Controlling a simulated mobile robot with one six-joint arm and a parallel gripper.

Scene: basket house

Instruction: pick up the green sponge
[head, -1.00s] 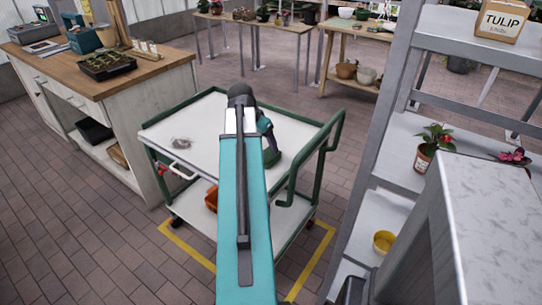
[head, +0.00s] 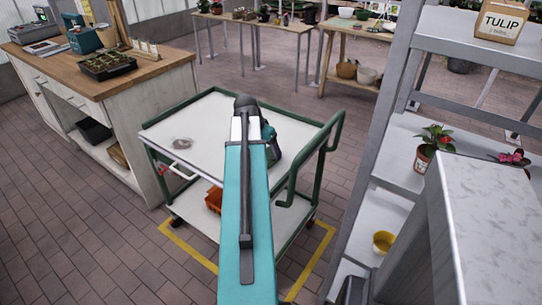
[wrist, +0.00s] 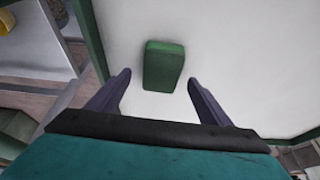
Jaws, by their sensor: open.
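The green sponge (wrist: 164,66) lies on the white top of the green-framed cart (head: 190,120) and shows in the wrist view. It is a small upright-looking rectangle in the picture, slightly beyond the fingertips and between their lines. My gripper (wrist: 157,80) is open and empty, with one dark finger to each side of the sponge and no visible contact. In the head view my arm hides the sponge and most of my gripper.
A small greyish item (head: 182,142) lies on the cart's top at the left. The cart has a raised green rail (head: 330,125) on the right. An orange container (head: 214,199) sits on the lower shelf. A wooden-topped counter (head: 120,75) stands left, and a grey shelf rack (head: 398,120) right.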

